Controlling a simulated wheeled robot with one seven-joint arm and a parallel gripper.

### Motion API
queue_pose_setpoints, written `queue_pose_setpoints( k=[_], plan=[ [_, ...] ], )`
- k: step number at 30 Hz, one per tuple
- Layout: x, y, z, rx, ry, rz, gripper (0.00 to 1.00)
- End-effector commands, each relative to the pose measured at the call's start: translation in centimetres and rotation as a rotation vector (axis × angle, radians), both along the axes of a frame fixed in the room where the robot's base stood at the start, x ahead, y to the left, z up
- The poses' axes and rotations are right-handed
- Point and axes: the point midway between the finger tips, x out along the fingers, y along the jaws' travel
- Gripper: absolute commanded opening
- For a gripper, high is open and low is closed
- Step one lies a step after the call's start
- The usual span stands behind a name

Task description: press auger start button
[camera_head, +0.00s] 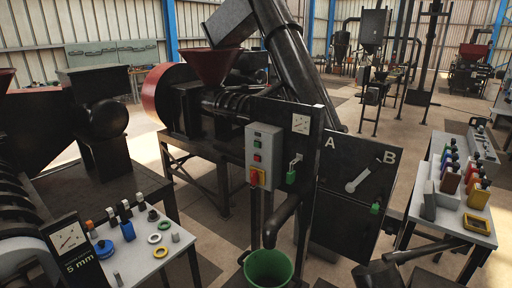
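A grey control box (264,158) is fixed to the front of the screw press in the middle of the view. Its face has a column of small buttons, among them a green button (257,143) and a red button (256,157). A red and yellow switch (257,177) sits below them. The labels are too small to read, so I cannot tell which button is the auger's start. A dark jointed form at the lower right, partly cut off, seems to be my arm and gripper (376,272). It is well below and right of the box, apart from it; its fingers are unclear.
A dark spout points down to a green bucket (268,268). Tables with small items stand left (135,265) and right (425,205).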

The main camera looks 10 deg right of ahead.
Motion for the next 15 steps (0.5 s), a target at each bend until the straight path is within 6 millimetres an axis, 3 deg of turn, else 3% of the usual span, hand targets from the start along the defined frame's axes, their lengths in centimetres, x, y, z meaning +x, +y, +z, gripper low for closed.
queue_pose_setpoints(
  k=[2, 10, 15],
  plan=[
    [0.00, 0.00, 0.00, 0.000, 0.000, 0.000, 0.39],
    [0.00, 0.00, 0.00, 0.000, 0.000, 0.000, 0.00],
    [0.00, 0.00, 0.00, 0.000, 0.000, 0.000, 0.00]
  ],
)
